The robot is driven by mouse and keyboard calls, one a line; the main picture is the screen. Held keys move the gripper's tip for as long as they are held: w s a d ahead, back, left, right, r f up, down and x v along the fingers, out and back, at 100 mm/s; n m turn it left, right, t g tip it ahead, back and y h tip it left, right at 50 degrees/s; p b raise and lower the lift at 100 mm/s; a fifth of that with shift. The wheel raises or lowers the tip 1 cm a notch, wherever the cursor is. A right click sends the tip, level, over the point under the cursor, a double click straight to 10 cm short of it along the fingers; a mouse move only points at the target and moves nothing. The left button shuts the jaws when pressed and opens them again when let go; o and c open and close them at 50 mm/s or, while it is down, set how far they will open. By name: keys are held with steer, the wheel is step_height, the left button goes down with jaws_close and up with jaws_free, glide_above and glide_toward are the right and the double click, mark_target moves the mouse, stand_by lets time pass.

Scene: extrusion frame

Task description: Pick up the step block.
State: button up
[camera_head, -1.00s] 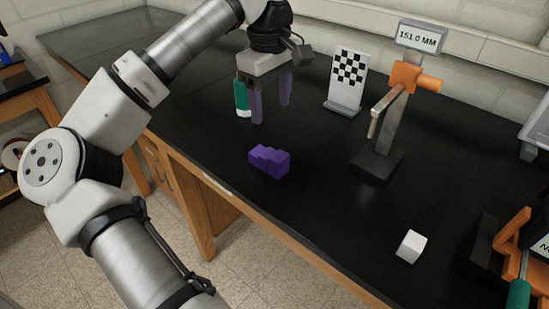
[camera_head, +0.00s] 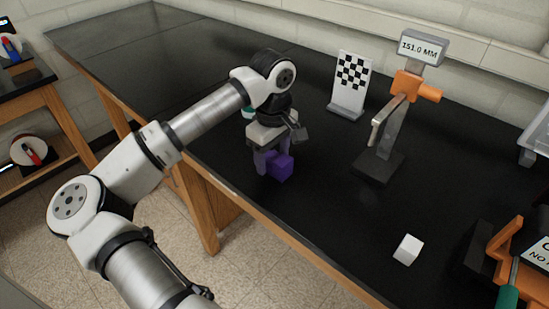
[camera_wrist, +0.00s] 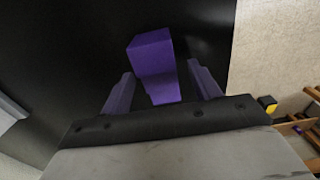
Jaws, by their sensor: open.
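The purple step block (camera_head: 281,168) lies on the black bench top near its front edge. My gripper (camera_head: 271,170) is lowered over the block with its fingers pointing down, and it hides part of the block in the head view. In the wrist view the step block (camera_wrist: 153,62) reaches in between the two purple fingers of my gripper (camera_wrist: 163,90). The fingers are open, with a gap on each side of the block. The block's near end is close to the palm in that view.
A checkerboard plate (camera_head: 352,75) is at the back. The bench top between is clear.

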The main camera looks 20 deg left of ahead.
steer(key=shift+f, duration=0.45)
steer(key=shift+c, duration=0.3)
steer(key=c, duration=1.1)
steer(key=shift+o, duration=0.2)
steer(key=shift+r, duration=0.15)
